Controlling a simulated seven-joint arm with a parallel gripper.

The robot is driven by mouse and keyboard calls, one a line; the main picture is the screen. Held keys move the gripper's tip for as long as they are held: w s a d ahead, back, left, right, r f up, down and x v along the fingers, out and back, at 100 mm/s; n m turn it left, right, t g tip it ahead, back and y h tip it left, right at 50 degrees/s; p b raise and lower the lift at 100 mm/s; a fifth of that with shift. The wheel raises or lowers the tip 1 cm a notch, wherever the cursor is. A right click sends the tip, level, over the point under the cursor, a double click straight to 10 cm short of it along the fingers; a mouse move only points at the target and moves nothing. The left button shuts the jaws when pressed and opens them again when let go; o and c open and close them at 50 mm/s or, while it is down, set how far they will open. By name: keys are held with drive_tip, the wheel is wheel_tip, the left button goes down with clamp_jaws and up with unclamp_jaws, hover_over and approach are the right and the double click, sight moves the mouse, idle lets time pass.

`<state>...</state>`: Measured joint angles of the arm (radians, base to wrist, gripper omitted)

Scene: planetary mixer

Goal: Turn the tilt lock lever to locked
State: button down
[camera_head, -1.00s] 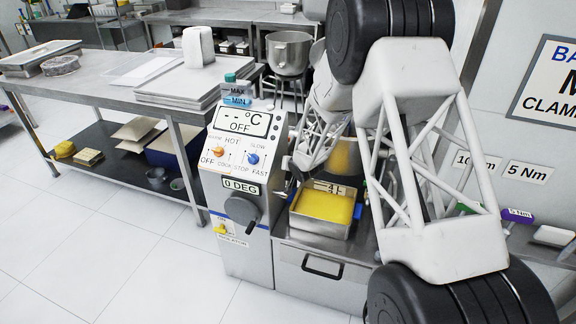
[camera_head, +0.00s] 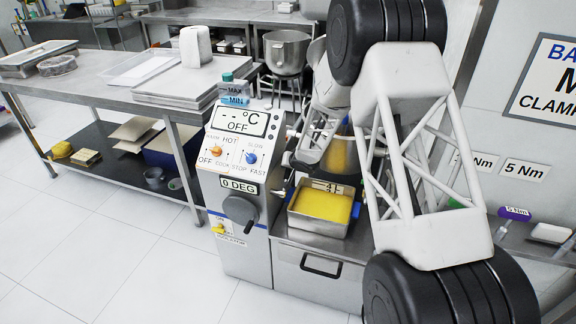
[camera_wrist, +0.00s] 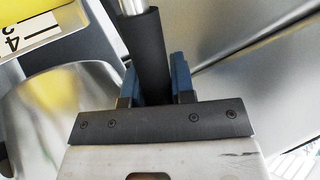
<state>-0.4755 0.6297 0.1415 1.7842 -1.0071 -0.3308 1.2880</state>
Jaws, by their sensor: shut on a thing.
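In the wrist view a black cylindrical grip on a bright metal rod, which looks like the tilt lock lever (camera_wrist: 147,45), stands between the blue fingertips of my gripper (camera_wrist: 157,80). The fingers are shut on it, one on each side. In the head view my arm covers most of this spot, and my gripper (camera_head: 291,163) shows only in part beside the right side of the mixer's control housing (camera_head: 245,200). The lever cannot be made out clearly there. The housing carries a "0 DEG" label (camera_head: 239,186) and a black handwheel (camera_head: 240,210).
A metal pan with yellow contents (camera_head: 322,207) sits just right of the housing, with a number card at its back edge. A steel bench with trays (camera_head: 185,85) stands to the left. A purple-handled tool (camera_head: 514,213) lies on the right shelf. The front floor is clear.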

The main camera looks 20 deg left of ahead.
drive_tip(key=shift+f, duration=0.2)
drive_tip(key=c, duration=1.2)
unclamp_jaws()
drive_tip(key=shift+c, duration=0.2)
drive_tip(key=shift+d+r, duration=0.1)
drive_tip(key=shift+r, duration=0.1)
drive_tip(key=shift+s+d+r, duration=0.2)
drive_tip(key=shift+d+r, duration=0.05)
drive_tip(key=shift+r, duration=0.1)
drive_tip(key=v, duration=0.6)
drive_tip(key=shift+s+d+r, duration=0.15)
drive_tip(key=shift+s+d, duration=0.05)
